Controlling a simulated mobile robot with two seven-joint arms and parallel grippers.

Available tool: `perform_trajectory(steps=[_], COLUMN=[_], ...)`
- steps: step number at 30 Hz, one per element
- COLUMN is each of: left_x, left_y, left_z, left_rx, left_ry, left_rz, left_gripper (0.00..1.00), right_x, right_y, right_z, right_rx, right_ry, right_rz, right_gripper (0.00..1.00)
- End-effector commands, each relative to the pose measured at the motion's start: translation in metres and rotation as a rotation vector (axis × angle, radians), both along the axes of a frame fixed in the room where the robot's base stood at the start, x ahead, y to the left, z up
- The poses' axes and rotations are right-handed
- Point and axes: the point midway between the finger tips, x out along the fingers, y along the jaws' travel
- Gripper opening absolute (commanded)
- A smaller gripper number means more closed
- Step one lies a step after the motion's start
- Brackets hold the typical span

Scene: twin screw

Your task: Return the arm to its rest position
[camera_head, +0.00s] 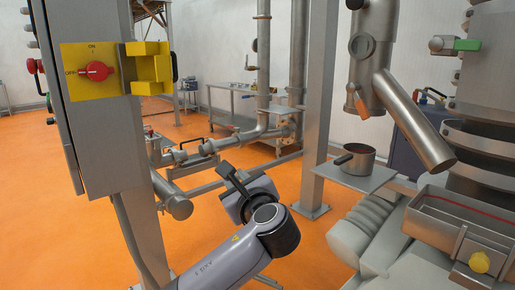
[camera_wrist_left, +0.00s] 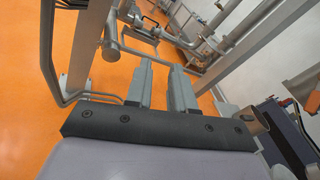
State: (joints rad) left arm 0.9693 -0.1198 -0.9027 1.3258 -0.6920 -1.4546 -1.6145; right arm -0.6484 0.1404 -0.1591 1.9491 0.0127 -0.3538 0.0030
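My left arm (camera_head: 225,262) rises from the bottom edge of the head view and bends at a dark joint left of the metal post. My left gripper (camera_head: 232,180) points away from me, over the floor and in front of the pipework. In the left wrist view, the two grey fingers of the left gripper (camera_wrist_left: 162,64) stand apart with a gap between them and nothing in it. The gripper appears to touch nothing. My right arm and gripper are not in view.
A grey cabinet (camera_head: 100,140) with a red rotary switch (camera_head: 97,71) on a yellow plate stands at left. Pipes (camera_head: 178,203) run behind my arm. A metal post (camera_head: 319,110), a pot (camera_head: 355,158) on a shelf and machinery with a sloping chute (camera_head: 415,122) stand at right. Orange floor (camera_head: 215,240) shows between.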

Motion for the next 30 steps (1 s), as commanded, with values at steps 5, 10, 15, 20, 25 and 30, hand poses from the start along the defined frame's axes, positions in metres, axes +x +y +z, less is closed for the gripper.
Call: perform_trajectory(steps=[5,10,15,20,25,30], left_x=[-0.012,-0.039,-0.08,-0.125,-0.179,-0.237], left_y=[0.004,0.011,0.024,0.043,0.07,0.104], left_z=[-0.105,-0.188,-0.258,-0.31,-0.352,-0.379], left_rx=[-0.369,-0.739,-1.111,-1.446,-1.777,-2.073], left_ry=[0.123,0.208,0.263,0.277,0.244,0.161], left_rz=[-0.075,-0.07,0.003,0.125,0.292,0.48], left_gripper=[0.23,0.23,0.23,0.23,0.23,0.23], right_x=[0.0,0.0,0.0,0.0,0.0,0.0], right_y=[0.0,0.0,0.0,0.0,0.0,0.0], right_z=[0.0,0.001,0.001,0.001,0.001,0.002], right_rx=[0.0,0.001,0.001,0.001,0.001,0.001], right_ry=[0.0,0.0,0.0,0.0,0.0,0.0], right_rz=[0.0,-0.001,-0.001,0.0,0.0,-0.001], right_gripper=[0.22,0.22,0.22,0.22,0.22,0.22])
